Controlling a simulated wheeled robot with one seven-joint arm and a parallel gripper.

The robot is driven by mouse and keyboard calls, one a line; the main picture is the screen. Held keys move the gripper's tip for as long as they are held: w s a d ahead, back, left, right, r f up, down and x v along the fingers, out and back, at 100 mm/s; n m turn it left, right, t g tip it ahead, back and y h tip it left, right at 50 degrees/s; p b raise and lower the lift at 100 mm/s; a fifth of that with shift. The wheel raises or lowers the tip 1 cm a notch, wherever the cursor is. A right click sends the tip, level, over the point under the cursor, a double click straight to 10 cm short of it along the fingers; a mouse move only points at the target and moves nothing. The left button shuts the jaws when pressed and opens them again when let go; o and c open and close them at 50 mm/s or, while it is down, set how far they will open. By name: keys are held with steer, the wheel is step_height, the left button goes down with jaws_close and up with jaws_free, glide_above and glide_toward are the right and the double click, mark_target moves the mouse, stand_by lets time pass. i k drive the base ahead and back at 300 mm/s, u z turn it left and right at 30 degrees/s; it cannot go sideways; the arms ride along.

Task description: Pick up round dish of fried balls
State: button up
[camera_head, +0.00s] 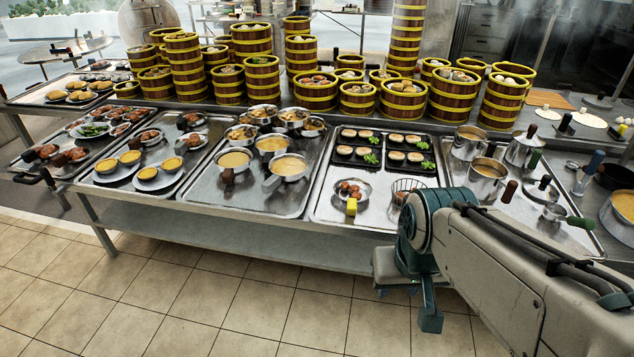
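The round dish (337,192) is a small metal dish with several brown fried balls (350,187) in it. It stands on the front part of a metal tray, right of the middle of the counter. A small yellow block-like part (352,207) shows at its front edge. My gripper (428,312) hangs in front of the counter, to the right of the dish and nearer to me, well apart from it. One finger shows pointing down; the other is hidden or merges with it, so its opening is unclear. No held thing shows.
A wire basket (407,188) stands just right of the dish. Pans of yellow soup (289,166) stand to the left, pots (487,175) to the right. Bamboo steamer towers (453,93) line the back. Tiled floor (300,315) in front is clear.

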mark_target(353, 192)
steer(key=z, duration=0.2)
steer(key=k, duration=0.2)
steer(key=u, duration=1.15)
steer(key=i, duration=0.7)
steer(key=z, duration=0.8)
steer(key=i, duration=0.5)
steer(key=z, duration=0.6)
